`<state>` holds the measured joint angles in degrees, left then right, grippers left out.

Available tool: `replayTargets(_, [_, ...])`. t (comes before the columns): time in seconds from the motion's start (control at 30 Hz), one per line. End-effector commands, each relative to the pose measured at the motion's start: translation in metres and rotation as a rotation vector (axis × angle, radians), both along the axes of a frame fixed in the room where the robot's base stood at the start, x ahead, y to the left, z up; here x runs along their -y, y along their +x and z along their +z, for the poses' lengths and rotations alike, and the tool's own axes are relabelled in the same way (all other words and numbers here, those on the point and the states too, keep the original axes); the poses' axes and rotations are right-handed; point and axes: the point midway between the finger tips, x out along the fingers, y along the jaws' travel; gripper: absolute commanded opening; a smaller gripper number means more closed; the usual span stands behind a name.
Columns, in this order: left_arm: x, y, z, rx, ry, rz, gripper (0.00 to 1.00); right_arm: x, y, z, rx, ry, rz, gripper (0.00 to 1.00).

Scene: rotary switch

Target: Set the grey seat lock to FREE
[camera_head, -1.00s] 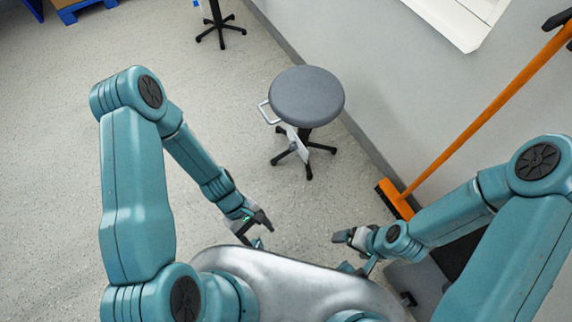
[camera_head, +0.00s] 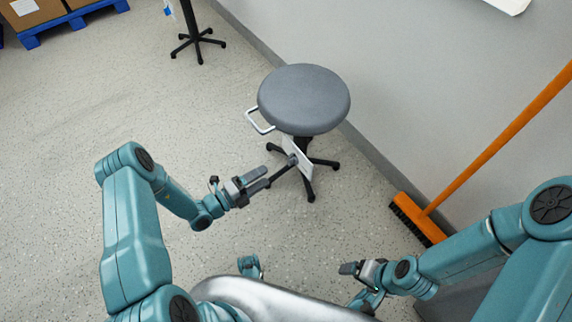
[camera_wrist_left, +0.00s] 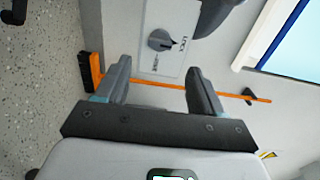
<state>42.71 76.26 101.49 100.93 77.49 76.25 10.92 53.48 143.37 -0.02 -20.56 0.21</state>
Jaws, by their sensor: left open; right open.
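A round stool with a grey seat (camera_head: 304,98) stands on the floor ahead. A white plate (camera_head: 297,157) hangs below the seat; in the left wrist view the plate (camera_wrist_left: 150,62) carries a dark grey rotary knob (camera_wrist_left: 162,40). The knob's pointer is turned to the right, towards lettering that seems to read LOCK. A second, smaller label below the knob is too small to read. My left gripper (camera_head: 281,167) is open and empty, pointing at the plate; the knob shows just beyond its fingertips (camera_wrist_left: 157,68). My right gripper (camera_head: 350,268) is open and empty, away from the stool.
A silver handle (camera_head: 258,122) sticks out left of the seat. An orange broom (camera_head: 470,168) leans against the wall at the right. Another five-star base (camera_head: 199,42) and boxes on a blue pallet (camera_head: 70,22) stand farther back. The floor at the left is clear.

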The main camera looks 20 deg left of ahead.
Motion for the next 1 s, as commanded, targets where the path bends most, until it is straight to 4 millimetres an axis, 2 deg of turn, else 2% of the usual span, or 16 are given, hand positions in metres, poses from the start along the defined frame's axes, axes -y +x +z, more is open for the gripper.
replayTargets(0.03, [0.010,0.010,-0.003,0.003,0.001,-0.006,0.68,0.001,0.001,-0.006,0.002,0.000,-0.003,0.88])
replayTargets(0.2, [0.035,0.041,-0.003,0.004,0.002,-0.008,0.68,0.003,0.003,-0.016,0.005,-0.002,-0.011,0.88])
replayTargets(0.4, [0.054,0.068,-0.002,0.003,0.002,-0.008,0.68,0.005,0.005,-0.023,0.008,-0.004,-0.018,0.88])
replayTargets(0.6, [0.060,0.079,0.000,0.002,0.001,-0.006,0.68,0.005,0.005,-0.025,0.009,-0.004,-0.021,0.88])
replayTargets(0.83, [0.060,0.080,0.000,0.001,0.002,-0.006,0.68,0.005,0.005,-0.025,0.010,-0.004,-0.022,0.88])
replayTargets(0.87, [0.060,0.080,0.000,0.001,0.002,-0.006,0.62,0.005,0.005,-0.025,0.009,-0.004,-0.020,0.88])
replayTargets(1.0, [0.060,0.079,0.000,0.001,0.002,-0.006,0.16,0.005,0.005,-0.025,0.009,-0.004,-0.020,0.88])
